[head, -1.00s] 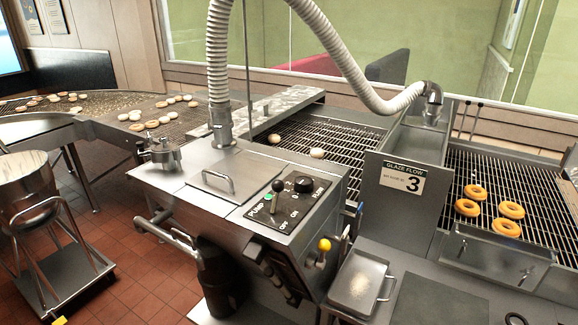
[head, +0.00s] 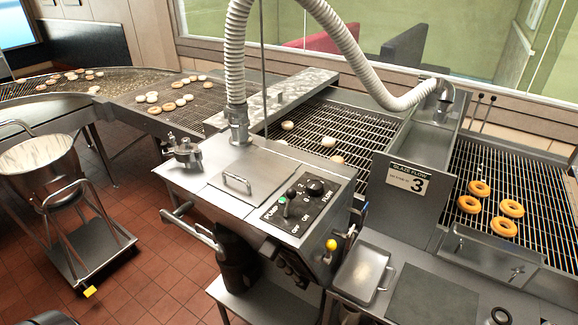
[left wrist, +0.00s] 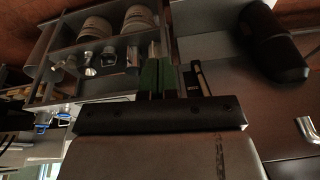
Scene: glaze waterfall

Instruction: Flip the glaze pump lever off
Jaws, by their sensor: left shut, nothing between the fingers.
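The pump lever (head: 291,193) has a black ball knob on a short stem. It stands on the black control panel (head: 300,207) on top of the steel glaze cabinet, by a green light and the PUMP, ON and OFF lettering. I cannot tell for sure which marking it leans to. A black FLOW dial (head: 316,187) sits beside it. My left gripper (left wrist: 158,78) shows in the left wrist view with its green-faced fingers shut and empty. The lever is not visible there, and no gripper is seen in the head view. My right gripper is not in view.
A yellow-knobbed lever (head: 331,244) sticks out of the cabinet front, near a steel tray (head: 361,275). A ribbed white hose (head: 236,70) rises behind the panel. A pipe handle (head: 188,226) juts out left. A bowl cart (head: 93,247) stands on the tiled floor at left.

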